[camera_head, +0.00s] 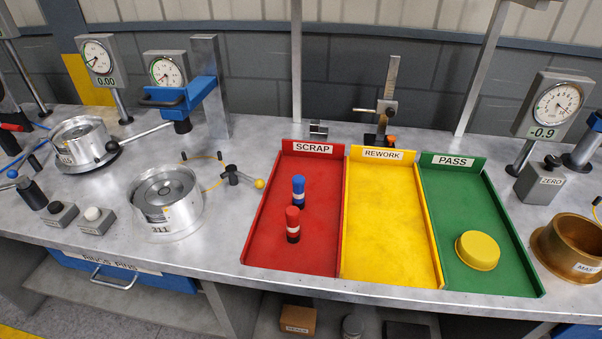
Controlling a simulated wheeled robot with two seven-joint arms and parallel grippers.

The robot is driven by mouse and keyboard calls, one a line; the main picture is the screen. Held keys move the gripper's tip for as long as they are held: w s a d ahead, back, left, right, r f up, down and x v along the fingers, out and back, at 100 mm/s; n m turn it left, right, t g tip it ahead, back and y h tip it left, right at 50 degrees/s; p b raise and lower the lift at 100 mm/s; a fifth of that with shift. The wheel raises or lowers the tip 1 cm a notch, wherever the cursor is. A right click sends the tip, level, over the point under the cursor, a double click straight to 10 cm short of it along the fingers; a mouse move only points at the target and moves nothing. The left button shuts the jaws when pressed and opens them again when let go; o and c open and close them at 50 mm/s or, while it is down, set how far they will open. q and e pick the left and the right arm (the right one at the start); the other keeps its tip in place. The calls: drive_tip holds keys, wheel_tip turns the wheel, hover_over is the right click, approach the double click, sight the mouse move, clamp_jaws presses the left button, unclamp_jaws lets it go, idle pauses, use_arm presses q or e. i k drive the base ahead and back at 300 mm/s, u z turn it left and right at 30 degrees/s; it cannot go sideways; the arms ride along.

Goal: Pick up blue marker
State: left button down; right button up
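The blue marker (298,190) stands upright in the red tray labelled SCRAP (318,258). It has a blue cap and a dark lower body with a pale band. A red marker (292,225) stands upright just in front of it, slightly to the left, close to it. Neither of my grippers shows in the head view.
The yellow REWORK tray (385,220) is empty. The green PASS tray (455,200) holds a yellow round cap (478,250). A brass ring (570,248) stands at right. Metal fixtures (165,200) with lever handles and dial gauges (98,57) occupy the left.

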sight(298, 181)
drive_tip(key=z, duration=2.3)
drive_tip(key=k, duration=0.95)
drive_tip(key=u, duration=1.1)
drive_tip(key=i, duration=0.5)
